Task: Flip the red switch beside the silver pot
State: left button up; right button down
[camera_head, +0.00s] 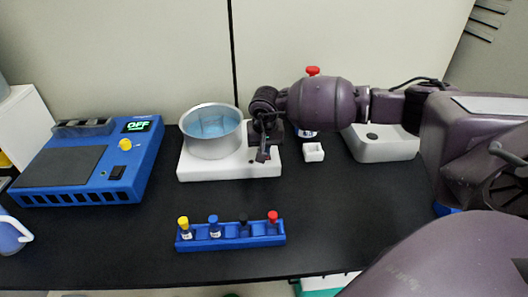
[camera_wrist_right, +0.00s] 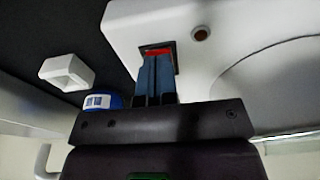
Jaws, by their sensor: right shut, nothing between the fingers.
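The silver pot (camera_head: 214,132) holds blue contents and sits on a white base (camera_head: 205,172). My right gripper (camera_head: 263,154) is shut and empty, pointing down over the right part of this base, beside the pot. In the right wrist view the shut fingers (camera_wrist_right: 156,70) reach a dark recess in the white base (camera_wrist_right: 220,20). The red switch (camera_wrist_right: 158,51) shows as a thin red strip right at the fingertips, most of it hidden by them. I cannot tell whether they touch it or which way it is tipped. In the head view the gripper hides the switch.
A small white square dish (camera_head: 313,152) stands right of the base. A blue device (camera_head: 128,172) reading OFF stands left. A blue rack (camera_head: 230,243) with several capped vials is in front. A grey-white device (camera_head: 385,150) stands behind my right arm. The black table between is clear.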

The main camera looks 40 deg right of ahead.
pick_arm(q)
jog(key=shift+w, duration=0.15)
pick_arm(e)
jog(key=shift+f, duration=0.1)
jog(key=shift+r, duration=0.2)
jog(key=shift+r+p, duration=0.3)
jog(key=shift+r, duration=1.3)
jog(key=shift+r+p, duration=0.6)
jog(key=shift+r, duration=1.1)
pick_arm(q)
jog(key=r, duration=0.1)
jog(key=w+r, duration=0.1)
jog(key=r, duration=0.1)
jog(key=shift+w+r+t, duration=0.15)
jog(key=shift+r+t, duration=0.15)
